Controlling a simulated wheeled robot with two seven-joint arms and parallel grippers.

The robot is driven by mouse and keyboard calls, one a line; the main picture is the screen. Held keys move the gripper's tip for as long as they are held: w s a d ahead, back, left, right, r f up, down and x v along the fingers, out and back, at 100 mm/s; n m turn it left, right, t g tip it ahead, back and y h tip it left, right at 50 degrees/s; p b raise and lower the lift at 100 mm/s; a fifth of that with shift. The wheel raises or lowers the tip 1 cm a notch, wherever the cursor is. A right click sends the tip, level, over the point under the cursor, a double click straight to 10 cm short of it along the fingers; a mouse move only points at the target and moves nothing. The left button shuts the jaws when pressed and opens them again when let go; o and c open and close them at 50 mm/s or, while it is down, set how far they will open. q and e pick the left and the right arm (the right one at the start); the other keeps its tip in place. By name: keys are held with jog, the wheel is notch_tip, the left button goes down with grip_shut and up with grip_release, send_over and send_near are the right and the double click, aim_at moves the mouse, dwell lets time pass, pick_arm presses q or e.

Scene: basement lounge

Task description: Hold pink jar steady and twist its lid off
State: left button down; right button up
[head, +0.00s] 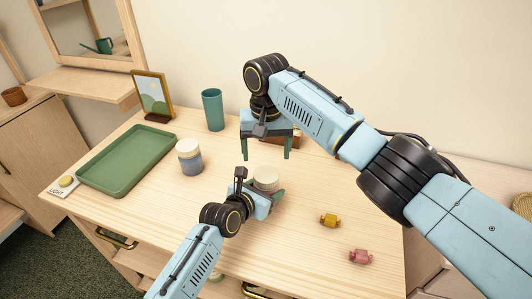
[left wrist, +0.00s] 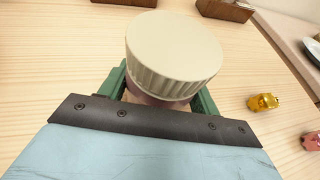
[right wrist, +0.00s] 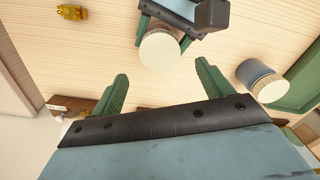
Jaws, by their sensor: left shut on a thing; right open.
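The pink jar shows mostly as its round cream lid (head: 265,175) in the head view. The ribbed lid (left wrist: 173,50) fills the middle of the left wrist view, with a little of the pink body (left wrist: 150,99) below it. The lid sits on the jar, which looks upright. My left gripper (head: 262,192) is shut on the jar's body, below the lid. My right gripper (head: 266,153) is open and empty, fingers pointing down, above the table close to the jar. In the right wrist view the lid (right wrist: 159,50) lies just beyond the gap between its fingers (right wrist: 163,82).
A blue-grey jar with a cream lid (head: 190,164) stands left of my grippers, beside a green tray (head: 98,181). A teal cup (head: 213,110) and a picture frame (head: 152,94) stand behind.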

aim_at(266, 174)
notch_tip(266, 174, down, 7)
jog(key=shift+f, duration=0.15)
dwell(0.4)
jog(key=c, duration=1)
jog(key=n, duration=0.3)
jog(key=o, duration=1)
jog(key=shift+o, duration=0.4)
